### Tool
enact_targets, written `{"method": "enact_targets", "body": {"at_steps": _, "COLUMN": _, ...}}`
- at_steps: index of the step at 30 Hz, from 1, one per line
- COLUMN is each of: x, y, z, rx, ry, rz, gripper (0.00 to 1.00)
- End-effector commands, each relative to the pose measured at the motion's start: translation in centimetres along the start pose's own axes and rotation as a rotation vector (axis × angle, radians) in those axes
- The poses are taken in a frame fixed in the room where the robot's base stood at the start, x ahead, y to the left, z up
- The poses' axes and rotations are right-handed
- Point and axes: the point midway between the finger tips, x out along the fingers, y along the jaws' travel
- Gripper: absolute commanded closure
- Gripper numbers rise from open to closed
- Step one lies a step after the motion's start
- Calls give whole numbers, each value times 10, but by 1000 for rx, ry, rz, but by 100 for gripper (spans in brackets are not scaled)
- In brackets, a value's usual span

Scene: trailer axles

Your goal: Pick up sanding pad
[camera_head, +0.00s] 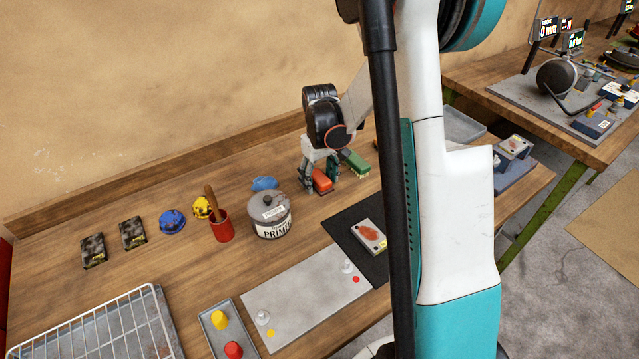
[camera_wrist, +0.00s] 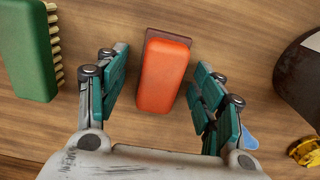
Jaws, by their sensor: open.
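The sanding pad (camera_wrist: 165,75) looks like an orange-red block with a dark brown base. It lies on the wooden bench, and in the head view it shows as a red block (camera_head: 321,180) beside my gripper. My gripper (camera_wrist: 162,98) is open in the wrist view, with one teal-padded finger on each side of the pad and gaps between pad and fingers. In the head view my gripper (camera_head: 321,172) points down at the bench near the back. Whether the fingertips touch the bench cannot be told.
A green brush (camera_wrist: 32,50) lies left of the pad in the wrist view, and it shows behind my gripper in the head view (camera_head: 354,161). A primer can (camera_head: 270,216), a blue item (camera_head: 265,183) and a red cup (camera_head: 221,228) stand nearby. Bare bench surrounds the pad.

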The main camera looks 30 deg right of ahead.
Motion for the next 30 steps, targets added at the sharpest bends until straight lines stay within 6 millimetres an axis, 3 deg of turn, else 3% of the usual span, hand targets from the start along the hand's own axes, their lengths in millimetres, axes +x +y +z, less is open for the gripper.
{"method": "enact_targets", "body": {"at_steps": 3, "x": -1, "y": 0, "z": 0, "rx": 0, "ry": 0, "rz": 0, "gripper": 38}}
{"method": "enact_targets", "body": {"at_steps": 9, "x": -1, "y": 0, "z": 0, "rx": 0, "ry": 0, "rz": 0, "gripper": 84}}
{"method": "enact_targets", "body": {"at_steps": 10, "x": -1, "y": 0, "z": 0, "rx": 0, "ry": 0, "rz": 0, "gripper": 86}}
{"method": "enact_targets", "body": {"at_steps": 23, "x": -6, "y": 0, "z": 0, "rx": 0, "ry": 0, "rz": 0, "gripper": 90}}
{"method": "enact_targets", "body": {"at_steps": 30, "x": -36, "y": 0, "z": 0, "rx": 0, "ry": 0, "rz": 0, "gripper": 90}}
